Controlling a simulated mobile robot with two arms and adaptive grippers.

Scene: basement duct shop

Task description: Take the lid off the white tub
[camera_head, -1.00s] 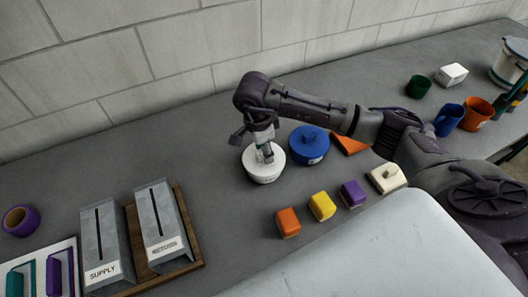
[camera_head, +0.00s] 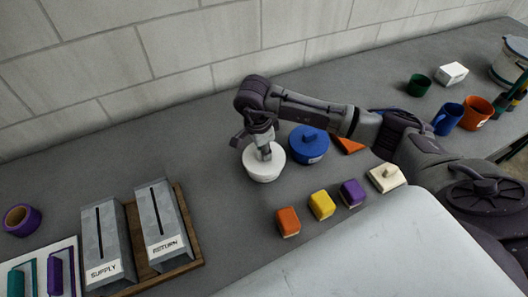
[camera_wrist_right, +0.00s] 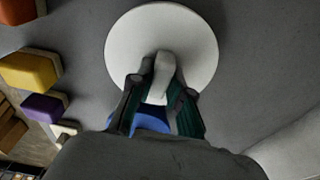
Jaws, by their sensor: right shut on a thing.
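The white tub (camera_head: 264,175) stands on the grey bench, left of the blue lidded tub (camera_head: 308,145). Its round white lid (camera_head: 250,157) sits on top; in the right wrist view the lid (camera_wrist_right: 125,45) fills the upper middle. My right gripper (camera_head: 264,150) points down over the lid. In the right wrist view its two fingers (camera_wrist_right: 162,85) are shut on the lid's white knob. I cannot tell any gap between lid and tub. My left gripper is not in view.
Orange (camera_head: 287,221), yellow (camera_head: 321,205) and purple (camera_head: 352,193) blocks and a cream knobbed piece (camera_head: 387,178) lie in front and right. The SUPPLY (camera_head: 100,245) and RETURN (camera_head: 162,225) metal boxes stand left. Bench between them and the tub is clear.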

